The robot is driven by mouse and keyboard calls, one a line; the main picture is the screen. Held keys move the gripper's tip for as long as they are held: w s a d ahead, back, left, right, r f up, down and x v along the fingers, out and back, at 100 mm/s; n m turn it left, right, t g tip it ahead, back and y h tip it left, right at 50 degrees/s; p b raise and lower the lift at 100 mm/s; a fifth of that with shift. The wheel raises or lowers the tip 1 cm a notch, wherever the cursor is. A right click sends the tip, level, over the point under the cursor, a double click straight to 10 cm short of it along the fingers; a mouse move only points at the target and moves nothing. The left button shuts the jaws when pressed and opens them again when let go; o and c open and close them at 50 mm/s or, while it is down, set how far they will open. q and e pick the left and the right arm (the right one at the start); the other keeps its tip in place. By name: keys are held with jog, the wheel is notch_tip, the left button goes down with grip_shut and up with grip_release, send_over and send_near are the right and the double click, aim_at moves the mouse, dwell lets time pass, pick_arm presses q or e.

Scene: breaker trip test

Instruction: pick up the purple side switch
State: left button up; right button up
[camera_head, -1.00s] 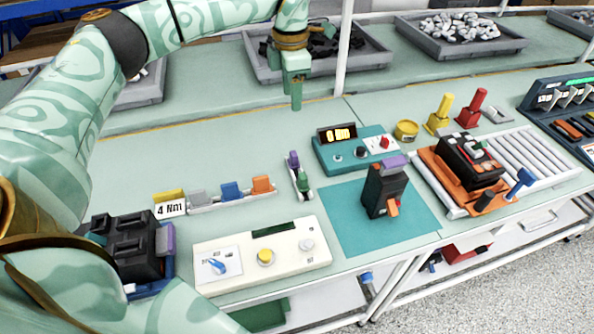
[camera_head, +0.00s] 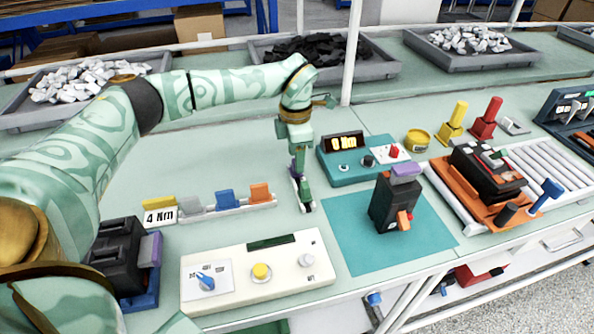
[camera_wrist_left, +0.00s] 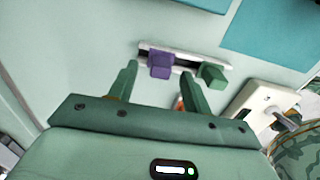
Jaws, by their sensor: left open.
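The purple side switch (camera_wrist_left: 160,65) sits in a small pale rack (camera_wrist_left: 205,60) beside a green switch (camera_wrist_left: 212,76), seen in the left wrist view. In the head view the rack stands left of the teal mat; my gripper mostly hides the purple switch, and the green switch (camera_head: 308,206) shows at the near end. My left gripper (camera_head: 300,178) points down over the rack. In the left wrist view its open fingers (camera_wrist_left: 158,72) are on either side of the purple switch, with nothing held. Contact cannot be told. My right gripper is not in view.
A black breaker with a lavender top (camera_head: 394,203) stands on the teal mat (camera_head: 350,245). The teal meter (camera_head: 356,158) is just right of my gripper. A row of colored clips (camera_head: 228,200) stands left, and a cream control box (camera_head: 258,272) is in front.

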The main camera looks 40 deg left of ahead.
pick_arm(q)
notch_tip(320, 180, down, 3)
jog(key=shift+f+b, duration=0.1)
jog(key=shift+b, duration=0.25)
jog(key=c, duration=0.8)
jog(key=shift+r, duration=0.2)
